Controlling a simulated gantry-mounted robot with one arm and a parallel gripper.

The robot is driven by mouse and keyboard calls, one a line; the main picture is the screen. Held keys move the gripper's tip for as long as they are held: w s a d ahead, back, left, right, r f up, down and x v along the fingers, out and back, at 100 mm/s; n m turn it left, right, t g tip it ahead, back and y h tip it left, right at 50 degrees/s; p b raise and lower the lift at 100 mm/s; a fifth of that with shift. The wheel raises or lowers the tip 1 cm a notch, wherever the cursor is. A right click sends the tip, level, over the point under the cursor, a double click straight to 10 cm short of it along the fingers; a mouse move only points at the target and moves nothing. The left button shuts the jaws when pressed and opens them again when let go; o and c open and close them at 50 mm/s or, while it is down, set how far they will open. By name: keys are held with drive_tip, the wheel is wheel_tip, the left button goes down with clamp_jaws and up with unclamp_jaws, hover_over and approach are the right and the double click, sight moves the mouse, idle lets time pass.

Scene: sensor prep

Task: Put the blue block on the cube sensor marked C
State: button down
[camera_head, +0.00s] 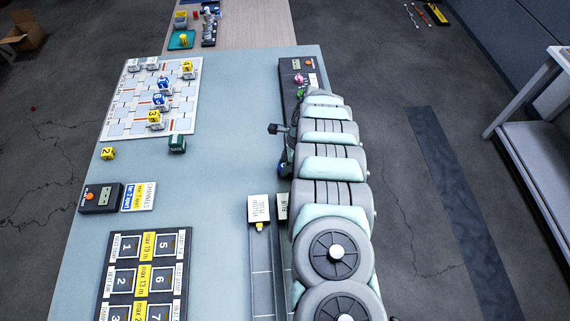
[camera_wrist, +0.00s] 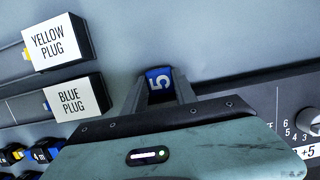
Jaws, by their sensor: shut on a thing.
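My gripper (camera_wrist: 160,92) is shut on a blue block (camera_wrist: 159,78) with a white 5 on it, in the wrist view. The block sits between the two fingers, over or on the pale blue table top; I cannot tell whether it touches. In the head view a bit of blue (camera_head: 283,169) shows beside my arm, which hides most of the gripper. A white board (camera_head: 122,128) at the upper left bears several white cubes, some with yellow or blue numbered blocks on top. No letter C is readable on any cube.
Two plug holders, marked yellow plug (camera_wrist: 52,41) and blue plug (camera_wrist: 78,99), lie left of the gripper. A dark panel with a knob (camera_wrist: 309,117) is at right. A green block (camera_head: 177,144) and a yellow block (camera_head: 107,153) stand near the board. The middle table is clear.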

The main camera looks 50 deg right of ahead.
drive_tip(key=shift+f, duration=0.1)
drive_tip(key=c, duration=1)
unclamp_jaws()
drive_tip(key=v, duration=1.1)
drive_tip(key=shift+p, duration=0.4)
drive_tip(key=shift+o, duration=0.6)
drive_tip(key=shift+s+d+r, duration=0.15)
drive_tip(key=shift+r, duration=0.45)
